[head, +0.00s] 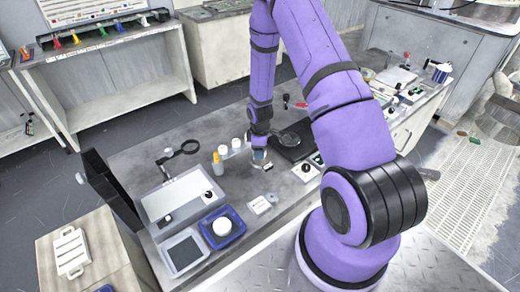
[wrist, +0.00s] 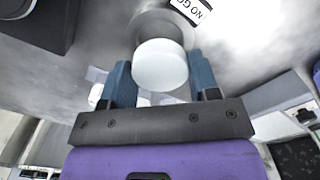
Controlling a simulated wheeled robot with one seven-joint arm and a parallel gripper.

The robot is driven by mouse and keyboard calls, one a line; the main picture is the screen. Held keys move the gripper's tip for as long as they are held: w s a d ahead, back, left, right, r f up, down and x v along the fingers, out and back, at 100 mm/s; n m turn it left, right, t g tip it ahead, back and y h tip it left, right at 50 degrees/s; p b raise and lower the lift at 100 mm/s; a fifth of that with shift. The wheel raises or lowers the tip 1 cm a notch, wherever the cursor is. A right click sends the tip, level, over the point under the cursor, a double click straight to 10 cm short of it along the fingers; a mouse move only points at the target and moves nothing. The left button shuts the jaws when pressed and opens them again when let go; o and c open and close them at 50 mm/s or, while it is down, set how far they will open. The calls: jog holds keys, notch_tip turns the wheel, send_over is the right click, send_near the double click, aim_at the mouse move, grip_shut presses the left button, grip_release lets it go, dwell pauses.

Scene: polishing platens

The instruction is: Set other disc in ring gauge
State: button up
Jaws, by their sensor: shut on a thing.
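My gripper (wrist: 159,80) has its two blue fingers on either side of a white disc (wrist: 160,66), which looks like a short cylinder. Directly beyond the disc is a grey round piece (wrist: 150,22), perhaps the ring gauge, beside a label reading "NO GO" (wrist: 190,8). The disc hides much of this piece, and I cannot tell whether they touch. In the head view my gripper (head: 260,164) is low over the middle of the bench, its fingers small and partly unclear. Another white round piece (head: 221,227) lies in the blue tray (head: 239,238) at the front.
A yellow-capped bottle (head: 217,166) and white jars (head: 236,144) stand just left of my gripper. A black plate with a grey round platen (head: 287,139) lies to the right. A magnifier (head: 188,147), a pale tray (head: 160,205) and a dark upright panel (head: 110,188) occupy the left.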

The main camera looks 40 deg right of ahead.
jog(key=shift+f, duration=1.35)
dwell(1.6)
jog(key=o, duration=1)
jog(key=shift+o, duration=0.2)
jog(key=shift+r, duration=0.1)
notch_tip(320, 180, up, 11)
jog(key=shift+f, duration=0.2)
dwell(0.4)
